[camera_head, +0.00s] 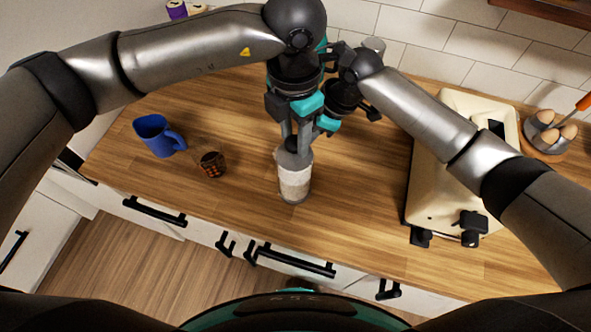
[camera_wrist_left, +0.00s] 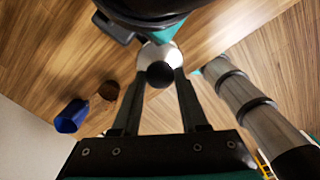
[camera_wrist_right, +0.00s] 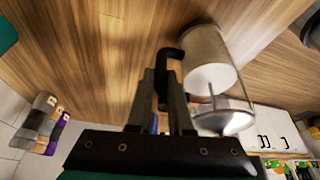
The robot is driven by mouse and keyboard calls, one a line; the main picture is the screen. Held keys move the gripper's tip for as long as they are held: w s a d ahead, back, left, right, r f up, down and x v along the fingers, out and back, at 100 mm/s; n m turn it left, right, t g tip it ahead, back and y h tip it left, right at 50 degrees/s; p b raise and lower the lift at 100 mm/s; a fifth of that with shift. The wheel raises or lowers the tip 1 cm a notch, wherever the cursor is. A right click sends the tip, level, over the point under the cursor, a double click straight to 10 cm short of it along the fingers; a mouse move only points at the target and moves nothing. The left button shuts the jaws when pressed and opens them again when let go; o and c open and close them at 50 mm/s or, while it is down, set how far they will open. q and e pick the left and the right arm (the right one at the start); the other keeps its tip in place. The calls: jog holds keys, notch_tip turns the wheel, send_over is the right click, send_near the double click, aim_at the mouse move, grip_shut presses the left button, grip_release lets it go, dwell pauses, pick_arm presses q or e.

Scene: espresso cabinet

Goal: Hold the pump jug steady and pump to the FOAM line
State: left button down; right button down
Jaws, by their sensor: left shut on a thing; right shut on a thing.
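The pump jug (camera_head: 295,183) is a clear upright cylinder with whitish content, standing on the wooden counter near its front edge. Its silver lid shows in the left wrist view (camera_wrist_left: 170,57), with a round black knob (camera_wrist_left: 160,74) on top. My left gripper (camera_head: 294,142) points down from above and is shut on this knob. My right gripper (camera_wrist_right: 167,98) is shut on the jug's black handle (camera_wrist_right: 169,58), on the far side of the jug. The jug's side also shows in the right wrist view (camera_wrist_right: 208,50). I cannot make out the FOAM line.
Counter between jug and appliance is clear.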

pick_arm(q)
notch_tip(320, 180, up, 5)
jog(key=shift+w+d+r, duration=0.1)
jog(key=shift+d, duration=0.05)
jog(key=shift+f, duration=2.6)
jog(key=shift+r, duration=0.1)
